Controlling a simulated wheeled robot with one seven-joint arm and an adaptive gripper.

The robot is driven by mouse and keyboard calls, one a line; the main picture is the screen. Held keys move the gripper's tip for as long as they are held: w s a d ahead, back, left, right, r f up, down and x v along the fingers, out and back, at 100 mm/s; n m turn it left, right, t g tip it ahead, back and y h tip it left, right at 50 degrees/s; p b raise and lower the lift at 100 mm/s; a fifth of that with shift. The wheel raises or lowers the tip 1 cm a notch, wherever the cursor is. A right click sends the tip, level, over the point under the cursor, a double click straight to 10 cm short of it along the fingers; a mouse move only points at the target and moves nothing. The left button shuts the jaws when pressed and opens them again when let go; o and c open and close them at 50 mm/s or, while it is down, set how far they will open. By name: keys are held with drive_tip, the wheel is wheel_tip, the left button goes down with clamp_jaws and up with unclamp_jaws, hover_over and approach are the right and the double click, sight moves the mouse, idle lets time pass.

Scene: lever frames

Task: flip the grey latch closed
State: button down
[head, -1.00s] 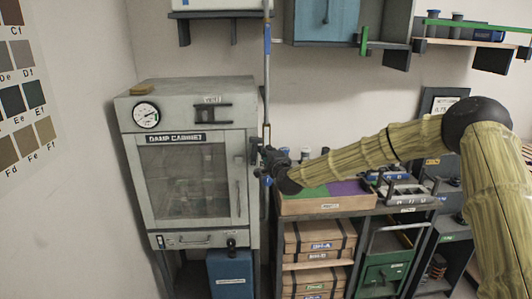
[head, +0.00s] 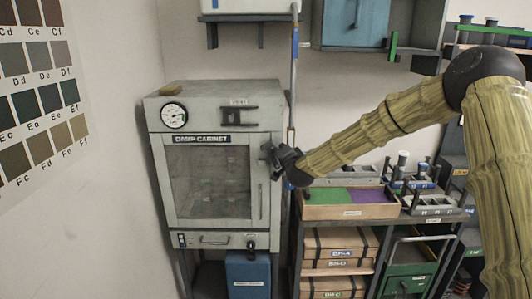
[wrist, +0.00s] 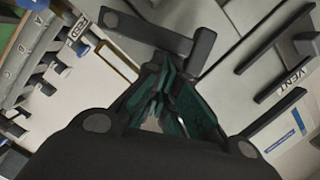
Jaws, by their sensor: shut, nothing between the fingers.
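The damp cabinet (head: 212,180) is a grey box with a windowed door, and the door looks shut. My gripper (head: 270,152) is at the upper right edge of the door, and it largely hides the latch in the head view. In the wrist view my gripper (wrist: 163,78) is shut and empty, with its green-black fingers together. The dark grey latch (wrist: 146,30) shows just beyond the fingertips as a bar with a round end, close to a second short dark bar. I cannot tell whether the fingers touch it.
A dark vent slide (head: 238,116) is on the cabinet above the door. A gauge (head: 173,114) is at its upper left. A thin upright pole (head: 293,70) stands just right of the cabinet. A tray with green and purple sections (head: 350,210) sits on the shelf to the right.

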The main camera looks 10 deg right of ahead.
sight(261, 146)
drive_tip(key=a+n, duration=0.1)
drive_tip(key=a+n+h, duration=0.1)
drive_tip(key=n, duration=0.1)
drive_tip(key=w+a+n+g, duration=0.1)
drive_tip(key=n, duration=0.1)
drive_tip(key=shift+a+f, duration=0.2)
drive_tip(key=shift+a, duration=0.2)
drive_tip(key=shift+w+a+f+n+g+h+b, duration=0.1)
drive_tip(key=shift+a+f+n+h+b, duration=0.1)
drive_tip(key=shift+a+f+n+h, duration=0.35)
drive_tip(key=shift+w+a+f+n+g+h+b, duration=0.15)
drive_tip(key=shift+a+n, duration=0.1)
drive_tip(key=shift+n, duration=0.55)
drive_tip(key=shift+s+a+f+n+g+h+b, duration=0.1)
drive_tip(key=shift+a+f+n+h+b, duration=0.2)
drive_tip(key=shift+n, duration=0.35)
drive_tip(key=shift+w+a+f, duration=0.1)
drive_tip(key=shift+a+f, duration=0.1)
drive_tip(key=shift+a, duration=0.2)
wheel_tip(261, 146, up, 4)
drive_tip(key=shift+r+p, duration=0.1)
drive_tip(key=shift+p, duration=0.8)
drive_tip(key=b+v, duration=0.3)
drive_tip(key=v, duration=0.7)
drive_tip(key=shift+b, duration=0.4)
